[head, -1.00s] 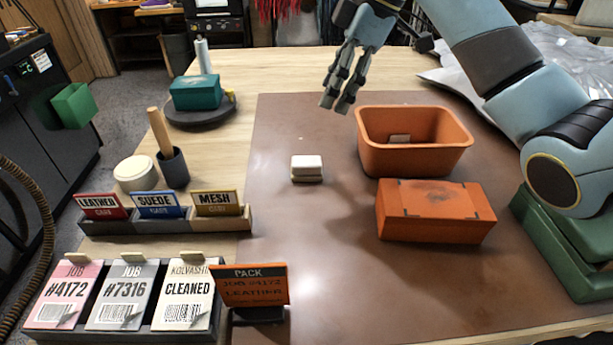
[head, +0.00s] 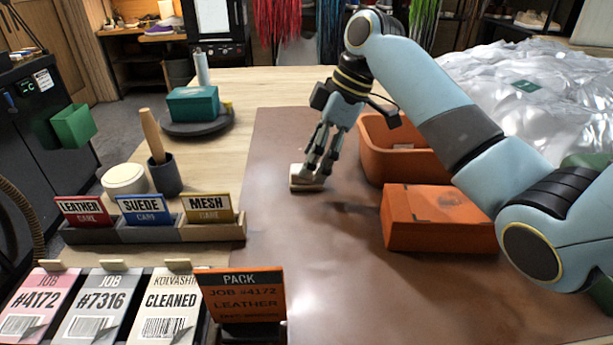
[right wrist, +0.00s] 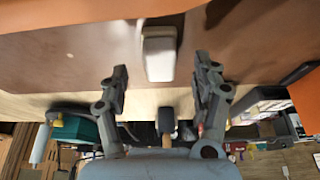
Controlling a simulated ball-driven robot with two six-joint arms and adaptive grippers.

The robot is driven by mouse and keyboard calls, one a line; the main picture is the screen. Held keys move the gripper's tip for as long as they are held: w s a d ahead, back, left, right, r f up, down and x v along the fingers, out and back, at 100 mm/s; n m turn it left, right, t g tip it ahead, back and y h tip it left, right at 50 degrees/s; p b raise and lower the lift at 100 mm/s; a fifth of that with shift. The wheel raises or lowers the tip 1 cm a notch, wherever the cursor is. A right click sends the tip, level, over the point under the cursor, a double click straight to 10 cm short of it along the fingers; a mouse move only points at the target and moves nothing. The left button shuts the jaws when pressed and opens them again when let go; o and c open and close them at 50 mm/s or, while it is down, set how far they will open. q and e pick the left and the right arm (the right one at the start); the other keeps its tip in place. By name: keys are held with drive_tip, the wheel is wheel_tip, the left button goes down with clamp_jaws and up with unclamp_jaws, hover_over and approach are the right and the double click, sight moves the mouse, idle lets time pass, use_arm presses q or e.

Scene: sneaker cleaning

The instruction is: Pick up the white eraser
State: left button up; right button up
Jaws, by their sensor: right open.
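The white eraser (head: 300,181) is a small pale block with a darker base, lying on the brown mat (head: 275,135). It also shows in the right wrist view (right wrist: 159,55), upright in the picture and centred between my fingers. My right gripper (head: 318,172) comes down from above, right at the eraser, and its fingers partly hide it in the head view. In the right wrist view the right gripper (right wrist: 160,72) has its two fingers apart, with a gap on each side of the eraser. My left gripper is not in view.
An orange bin (head: 376,150) and an orange box (head: 440,225) stand to the right of the eraser. Card holders (head: 150,232), a PACK sign (head: 241,295), and a cup with a wooden handle (head: 165,175) stand to the left. The mat in front of the eraser is clear.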

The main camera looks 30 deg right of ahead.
drive_tip(key=x, duration=0.3)
drive_tip(key=shift+a+f, duration=0.15)
drive_tip(key=shift+c, duration=0.5)
drive_tip(key=c, duration=1.1)
drive_tip(key=shift+w, duration=0.1)
drive_tip(key=shift+c, duration=0.2)
wheel_tip(320, 180, up, 10)
drive_tip(key=shift+r, duration=0.1)
